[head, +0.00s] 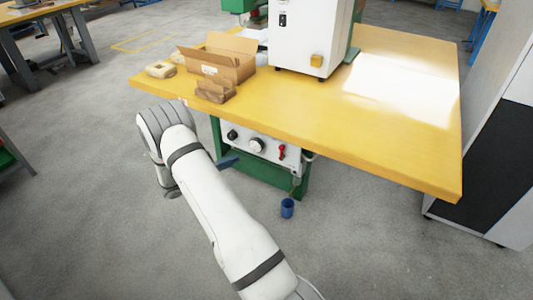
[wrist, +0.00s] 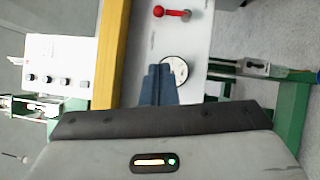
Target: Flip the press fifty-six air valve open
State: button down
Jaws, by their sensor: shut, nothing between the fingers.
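A red valve lever (head: 282,152) sits on the right part of a pale control panel (head: 243,146) under the yellow table. It shows near the top of the wrist view (wrist: 172,12), a round red knob at one end; in the head view it stands roughly upright. A round white gauge (wrist: 175,71) lies between it and my gripper (wrist: 158,72). My gripper's blue fingers are shut and empty, in front of the panel and apart from the lever. In the head view my gripper (head: 229,162) is below and left of the lever. I cannot read the label.
The yellow tabletop edge (head: 330,157) overhangs the panel. The table holds an open cardboard box (head: 222,62) and a white machine (head: 308,35). Grey floor is clear in front.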

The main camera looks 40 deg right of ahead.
jog(key=shift+d, duration=0.1)
jog(key=b, duration=0.1)
send_near(282, 152)
jog(key=w+d, duration=0.1)
jog(key=d, duration=0.1)
jog(key=w+d+r, duration=0.1)
jog(key=w+d, duration=0.1)
jog(key=shift+w+d, duration=0.25)
jog(key=shift+w, duration=0.05)
jog(key=shift+s+d+r+b, duration=0.15)
jog(key=shift+s+d, duration=0.1)
jog(key=shift+s, duration=0.25)
jog(key=shift+s+d+r+b, duration=0.15)
jog(key=shift+s+d, duration=0.15)
jog(key=shift+s, duration=0.2)
jog(key=shift+s+d+r, duration=0.15)
jog(key=shift+s+d, duration=0.15)
jog(key=shift+s, duration=0.15)
